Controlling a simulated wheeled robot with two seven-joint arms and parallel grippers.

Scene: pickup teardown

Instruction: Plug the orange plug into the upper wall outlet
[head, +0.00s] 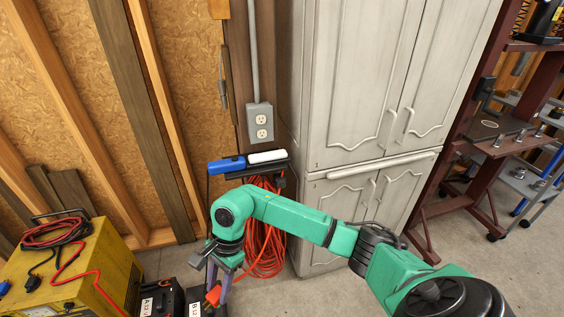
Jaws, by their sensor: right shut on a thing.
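The grey wall outlet box (260,123) is fixed to the wooden post at the upper middle, with conduit running up from it. Its upper outlet (261,119) shows an empty face. My right gripper (218,292) points downward at the lower middle, well below the outlet and left of it. It is shut on the orange plug (212,295), which is partly hidden by the fingers. My left gripper is out of view.
A small shelf (231,174) below the outlet holds a blue object (227,165) and a white one (267,156). Coiled orange cord (268,250) hangs beneath. A grey cabinet (350,75) stands right of the outlet. A yellow machine (75,270) and black cases (163,299) sit lower left.

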